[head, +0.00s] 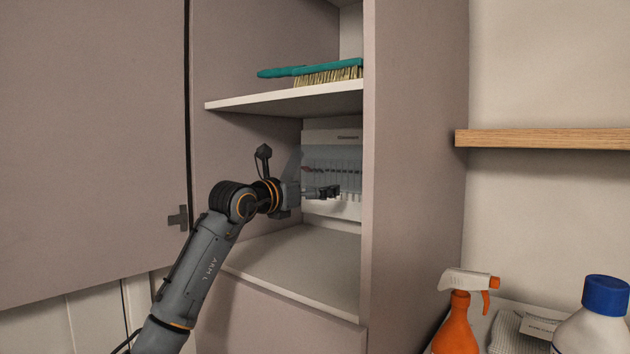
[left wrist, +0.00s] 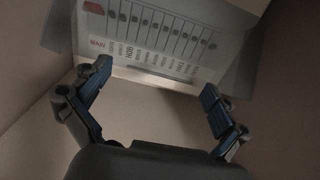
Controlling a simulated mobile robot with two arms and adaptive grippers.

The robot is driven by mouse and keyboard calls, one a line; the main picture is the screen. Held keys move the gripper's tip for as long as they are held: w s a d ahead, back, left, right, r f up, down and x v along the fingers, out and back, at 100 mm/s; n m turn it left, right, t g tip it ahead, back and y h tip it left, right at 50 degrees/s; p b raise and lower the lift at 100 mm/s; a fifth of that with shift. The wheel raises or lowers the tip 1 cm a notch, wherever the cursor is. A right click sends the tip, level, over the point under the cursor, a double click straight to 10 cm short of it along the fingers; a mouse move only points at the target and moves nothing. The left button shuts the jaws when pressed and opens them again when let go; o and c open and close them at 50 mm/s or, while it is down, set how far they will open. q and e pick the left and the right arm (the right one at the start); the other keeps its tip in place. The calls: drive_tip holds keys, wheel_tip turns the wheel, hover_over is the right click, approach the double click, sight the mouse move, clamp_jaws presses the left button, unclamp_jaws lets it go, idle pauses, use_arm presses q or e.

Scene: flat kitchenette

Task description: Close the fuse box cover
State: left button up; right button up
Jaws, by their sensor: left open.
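The white fuse box (head: 335,136) is mounted inside the open cabinet, below the upper shelf. Its row of switches is exposed. My left gripper (head: 328,192) is in front of the lower part of the box. In the left wrist view the fuse box (left wrist: 165,38) shows its labelled switches and a red main switch. There my left gripper (left wrist: 156,78) has its two fingers wide apart with nothing between them. My right gripper is out of view.
A teal brush (head: 310,72) lies on the upper shelf (head: 285,99). The lower shelf (head: 310,262) is bare. The cabinet door (head: 90,140) stands open at left; the side wall (head: 415,170) bounds the right. An orange spray bottle (head: 457,325) stands at lower right.

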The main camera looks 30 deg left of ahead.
use_arm(q)
drive_tip(key=shift+w+d, duration=0.1)
drive_tip(key=shift+w, duration=0.2)
drive_tip(key=shift+s, duration=0.1)
drive_tip(key=c, duration=1.7)
